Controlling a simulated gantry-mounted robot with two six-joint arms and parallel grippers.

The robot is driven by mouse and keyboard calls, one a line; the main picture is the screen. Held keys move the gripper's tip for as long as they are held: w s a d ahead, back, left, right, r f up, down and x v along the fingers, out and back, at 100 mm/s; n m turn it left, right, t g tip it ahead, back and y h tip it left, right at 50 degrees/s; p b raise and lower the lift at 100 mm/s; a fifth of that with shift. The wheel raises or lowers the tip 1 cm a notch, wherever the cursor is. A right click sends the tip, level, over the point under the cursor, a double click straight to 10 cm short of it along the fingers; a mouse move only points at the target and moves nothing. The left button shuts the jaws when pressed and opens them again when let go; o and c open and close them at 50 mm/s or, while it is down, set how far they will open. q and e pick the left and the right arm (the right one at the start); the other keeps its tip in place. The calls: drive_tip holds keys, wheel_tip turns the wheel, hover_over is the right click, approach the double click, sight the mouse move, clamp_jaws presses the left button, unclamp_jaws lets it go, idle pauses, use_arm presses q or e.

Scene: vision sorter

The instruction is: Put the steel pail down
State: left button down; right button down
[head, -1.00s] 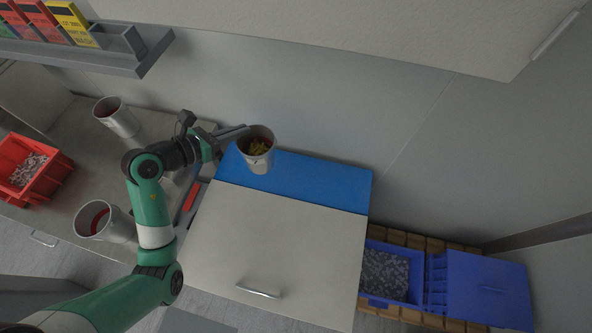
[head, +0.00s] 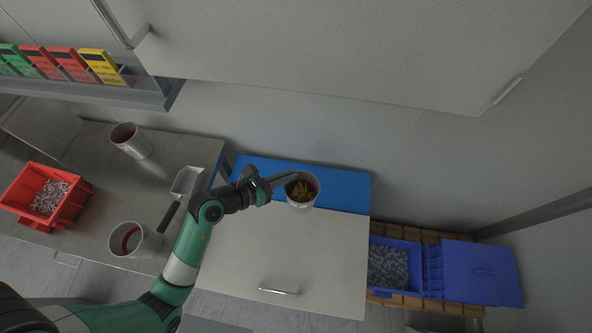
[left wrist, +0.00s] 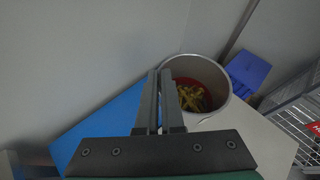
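The steel pail (head: 301,203) with yellow pieces inside shows in the head view over the front edge of the blue mat (head: 345,185) and the white cabinet top (head: 300,250). My left gripper (head: 294,177) is at the pail's left rim, its fingers close together on the wall. In the left wrist view the fingers (left wrist: 163,80) reach the near-left rim of the pail (left wrist: 222,115), which has a red inside. The pail's underside is hidden, so I cannot tell whether it touches the surface. My right gripper is in neither view.
Two other pails (head: 131,141) (head: 148,242), a metal scoop (head: 188,181) and a red bin (head: 40,215) stand on the steel bench at left. Blue crates (head: 480,275) sit low at right. The cabinet top in front of the pail is clear.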

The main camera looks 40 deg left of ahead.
use_arm(q)
drive_tip(key=w+a+f+b, duration=0.9)
drive_tip(key=f, duration=0.3)
drive_tip(key=shift+b, duration=0.4)
drive_tip(key=shift+w+f, duration=0.1)
drive_tip(key=shift+w, duration=0.05)
drive_tip(key=c, duration=1)
unclamp_jaws()
drive_tip(key=shift+f, duration=0.1)
drive_tip(key=shift+c, duration=0.2)
